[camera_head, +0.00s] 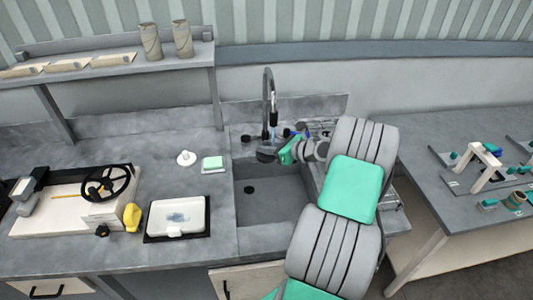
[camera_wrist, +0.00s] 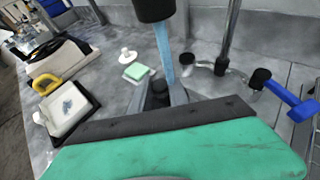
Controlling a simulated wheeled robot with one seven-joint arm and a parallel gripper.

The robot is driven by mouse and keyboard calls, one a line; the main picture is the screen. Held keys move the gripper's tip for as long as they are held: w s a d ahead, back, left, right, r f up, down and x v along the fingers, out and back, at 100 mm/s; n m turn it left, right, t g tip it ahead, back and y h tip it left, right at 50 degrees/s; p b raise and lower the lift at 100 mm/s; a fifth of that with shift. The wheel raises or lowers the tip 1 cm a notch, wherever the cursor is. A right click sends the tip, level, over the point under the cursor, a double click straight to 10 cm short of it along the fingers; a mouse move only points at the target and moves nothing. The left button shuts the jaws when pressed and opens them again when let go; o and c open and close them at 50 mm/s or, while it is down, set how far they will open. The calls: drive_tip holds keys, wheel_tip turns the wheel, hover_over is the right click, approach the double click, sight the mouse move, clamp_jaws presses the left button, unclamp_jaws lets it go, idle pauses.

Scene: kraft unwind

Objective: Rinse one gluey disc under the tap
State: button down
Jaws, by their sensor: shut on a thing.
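My gripper (camera_head: 276,152) reaches in from the right over the sink and is shut on a small dark disc (camera_head: 266,155) below the tap (camera_head: 268,95). Blue water runs from the tap's spout (camera_wrist: 154,8) in the wrist view. The stream (camera_wrist: 164,50) falls at or just beside the dark piece at my fingertips. My green gripper body hides much of the grip, so the disc's glue cannot be made out.
The grey sink basin (camera_head: 262,216) lies below. A blue tap lever (camera_wrist: 290,100) stands to the right. A green sponge (camera_head: 212,163), a white knobbed piece (camera_head: 186,158) and a white tray with a bluish smear (camera_head: 178,232) lie left on the counter.

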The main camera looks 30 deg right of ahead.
drive_tip(key=shift+s+a+r+p, duration=0.2)
drive_tip(key=shift+s+a+p, duration=0.3)
drive_tip(key=shift+s+a, duration=0.35)
drive_tip(key=shift+s+a+f, duration=0.1)
drive_tip(key=shift+s+a, duration=0.75)
drive_tip(key=shift+a, duration=0.25)
drive_tip(key=shift+s+a+f, duration=0.1)
drive_tip(key=shift+s+a, duration=0.75)
drive_tip(key=shift+a, duration=0.25)
drive_tip(key=s+a+r, duration=0.3)
drive_tip(key=r, duration=0.1)
drive_tip(key=shift+a, duration=0.4)
drive_tip(key=shift+s, duration=0.1)
